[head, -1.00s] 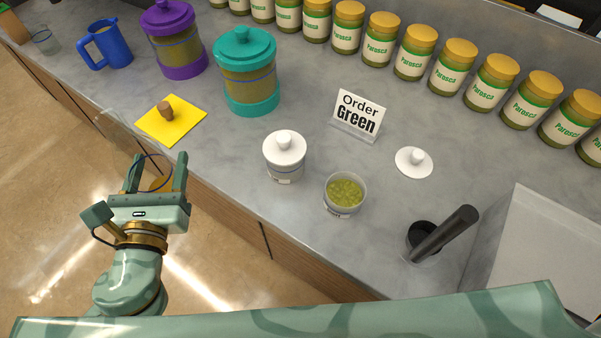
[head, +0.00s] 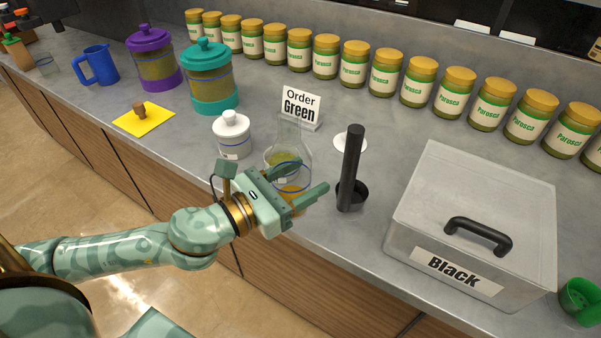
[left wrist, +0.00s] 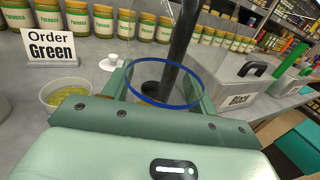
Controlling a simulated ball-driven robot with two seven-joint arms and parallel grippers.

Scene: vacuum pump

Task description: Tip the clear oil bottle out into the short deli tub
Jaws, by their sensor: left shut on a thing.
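A clear flask-shaped bottle (head: 293,144) with a blue ring and a little amber liquid low inside stands about upright in my left gripper (head: 303,187). The left gripper is shut around its body. In the left wrist view the bottle's blue ring (left wrist: 163,104) shows between the fingers. The short deli tub (left wrist: 50,99) is open and holds green bits. It is left of the gripper in the wrist view, and in the head view it is partly hidden behind the clear bottle. My right gripper is out of view.
A white-lidded container (head: 233,140) is left of the bottle. A dark pestle (head: 351,165) stands in a black cup on the right, near a loose white lid (head: 345,140). The "Order Green" sign (head: 300,106) is behind. A grey box marked Black (head: 425,190) fills the right.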

